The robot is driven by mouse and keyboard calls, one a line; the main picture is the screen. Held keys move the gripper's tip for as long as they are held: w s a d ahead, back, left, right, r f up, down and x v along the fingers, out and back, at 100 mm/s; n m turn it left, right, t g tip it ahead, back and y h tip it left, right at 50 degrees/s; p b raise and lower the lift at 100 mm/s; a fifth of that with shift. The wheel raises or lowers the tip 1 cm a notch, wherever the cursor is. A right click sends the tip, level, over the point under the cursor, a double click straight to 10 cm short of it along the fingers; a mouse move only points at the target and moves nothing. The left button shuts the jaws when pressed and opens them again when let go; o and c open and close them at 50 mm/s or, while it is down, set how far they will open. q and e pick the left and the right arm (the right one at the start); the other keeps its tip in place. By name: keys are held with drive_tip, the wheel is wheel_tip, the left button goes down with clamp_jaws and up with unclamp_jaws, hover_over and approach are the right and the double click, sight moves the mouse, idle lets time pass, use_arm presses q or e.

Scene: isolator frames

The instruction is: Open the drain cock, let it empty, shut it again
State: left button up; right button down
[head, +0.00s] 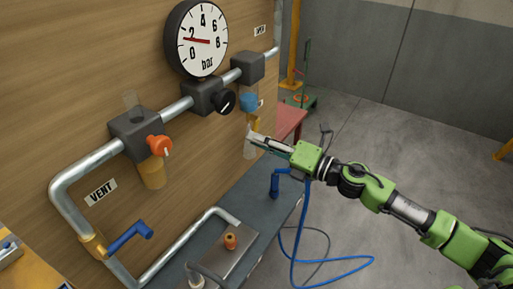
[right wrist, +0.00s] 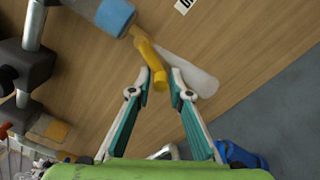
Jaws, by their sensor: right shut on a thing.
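The yellow drain cock (right wrist: 148,52) hangs under the blue bowl (right wrist: 113,14) of the far unit on the board. In the head view the drain cock (head: 256,124) shows small below the blue bowl (head: 248,102). My right gripper (right wrist: 158,80) is shut on the end of the yellow drain cock; the end sits between its fingertips. In the head view my right gripper (head: 257,138) reaches in from the right. A pale translucent tube-like piece (right wrist: 190,68) is beside the cock, partly behind a finger. I cannot tell if liquid flows. My left gripper is out of view.
A gauge (head: 196,38), a black knob (head: 223,101), an orange knob (head: 159,146) and a blue-handled vent valve (head: 130,236) are along the pipe. A blue hose (head: 334,286) hangs by the bench (head: 262,193). Open floor lies to the right.

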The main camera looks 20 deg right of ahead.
drive_tip(key=n+b, duration=0.1)
drive_tip(key=w+d+n+b, duration=0.1)
drive_tip(key=n, duration=0.1)
drive_tip(key=d+n+b, duration=0.1)
drive_tip(key=shift+w+d+f, duration=0.1)
drive_tip(key=shift+w, duration=0.2)
drive_tip(key=shift+n, duration=0.3)
drive_tip(key=c, duration=2)
unclamp_jaws()
drive_tip(key=shift+w, duration=0.1)
drive_tip(key=shift+c, duration=0.2)
drive_tip(key=v, duration=1.2)
